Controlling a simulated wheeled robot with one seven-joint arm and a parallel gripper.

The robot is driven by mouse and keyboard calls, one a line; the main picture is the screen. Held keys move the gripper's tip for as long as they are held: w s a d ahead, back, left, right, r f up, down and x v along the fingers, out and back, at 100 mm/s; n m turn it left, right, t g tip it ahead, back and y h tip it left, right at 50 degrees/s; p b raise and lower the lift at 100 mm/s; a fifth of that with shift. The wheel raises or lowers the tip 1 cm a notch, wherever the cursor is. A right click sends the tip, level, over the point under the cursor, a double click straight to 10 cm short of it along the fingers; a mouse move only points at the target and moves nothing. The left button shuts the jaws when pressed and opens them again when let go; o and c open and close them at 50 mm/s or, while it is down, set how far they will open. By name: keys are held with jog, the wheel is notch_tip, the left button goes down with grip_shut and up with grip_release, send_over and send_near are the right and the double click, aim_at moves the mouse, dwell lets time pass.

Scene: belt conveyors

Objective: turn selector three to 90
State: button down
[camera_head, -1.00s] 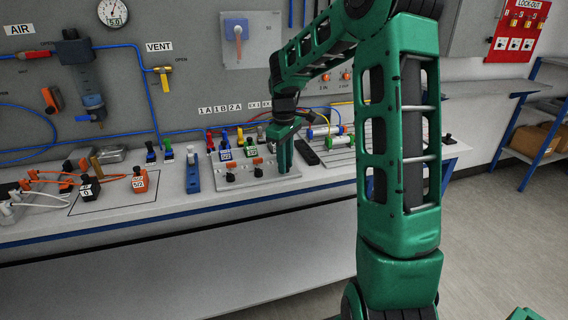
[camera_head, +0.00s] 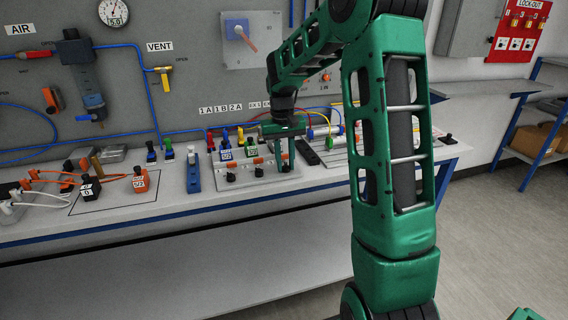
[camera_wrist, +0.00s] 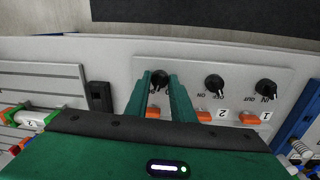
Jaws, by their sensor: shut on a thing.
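The selector panel (camera_wrist: 188,62) is a light grey plate with three black rotary knobs, which also shows on the bench in the head view (camera_head: 240,184). Selector three (camera_wrist: 160,76) is the leftmost knob in the wrist view, with its number tag hidden by my gripper. Selector two (camera_wrist: 214,84) and selector one (camera_wrist: 265,89) are to its right, above tags 2 and 1. My gripper (camera_head: 286,166) points down at the right end of the panel. In the wrist view its two green fingers (camera_wrist: 160,82) are on either side of selector three, shut on it.
Orange blocks (camera_wrist: 204,116) sit in a row by the knobs. A blue-bodied device (camera_head: 193,176) stands left of the panel. A black bar (camera_head: 308,155) and a ribbed plate (camera_head: 340,153) lie to the right. Coloured plugs and cables crowd behind.

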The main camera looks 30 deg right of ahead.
jog(key=shift+m, duration=1.3)
jog(key=c, duration=1.5)
grip_release()
jog(key=shift+r, duration=0.1)
jog(key=r, duration=1)
jog(key=shift+w+a+r, duration=0.3)
jog(key=shift+w, duration=0.05)
